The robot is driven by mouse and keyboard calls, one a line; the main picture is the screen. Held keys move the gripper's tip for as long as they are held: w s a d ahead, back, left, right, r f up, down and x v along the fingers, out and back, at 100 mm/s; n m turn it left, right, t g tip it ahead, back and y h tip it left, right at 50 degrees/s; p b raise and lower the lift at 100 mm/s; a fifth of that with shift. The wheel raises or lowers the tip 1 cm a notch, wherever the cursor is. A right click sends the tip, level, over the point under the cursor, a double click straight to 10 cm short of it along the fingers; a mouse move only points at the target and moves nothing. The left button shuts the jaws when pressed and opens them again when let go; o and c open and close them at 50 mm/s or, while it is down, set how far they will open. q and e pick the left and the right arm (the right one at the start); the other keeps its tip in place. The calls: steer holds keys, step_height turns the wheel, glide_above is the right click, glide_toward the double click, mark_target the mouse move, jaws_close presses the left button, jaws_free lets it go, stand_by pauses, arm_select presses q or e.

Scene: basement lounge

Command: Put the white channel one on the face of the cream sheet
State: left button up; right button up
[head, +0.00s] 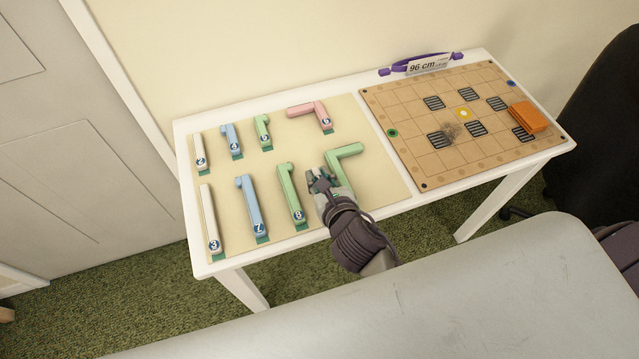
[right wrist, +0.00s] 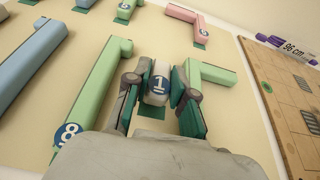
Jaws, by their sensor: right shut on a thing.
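My right gripper (head: 319,181) is low over the cream sheet (head: 355,115), between the green channel eight (head: 289,192) and a green L-shaped channel (head: 344,160). In the right wrist view, the gripper (right wrist: 156,86) is shut on the white channel one (right wrist: 158,94), a short white piece with a blue "1" disc facing the camera. A teal patch shows on the sheet just below it. I cannot tell whether the piece touches the sheet. In the head view the gripper mostly hides the piece. My left gripper is not in view.
White channels (head: 208,216), blue channels (head: 250,205), a small green channel (head: 262,130) and a pink channel (head: 312,113) lie on the sheet. A gridded wooden board (head: 400,90) with an orange block (head: 527,117) is at right. A purple-ended 96 cm tag (head: 428,66) lies behind.

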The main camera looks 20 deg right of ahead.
steer(key=shift+f, duration=1.2)
steer(key=shift+f, duration=0.1)
steer(key=o, duration=0.9)
steer(key=shift+s, duration=0.15)
steer(key=v, duration=1.2)
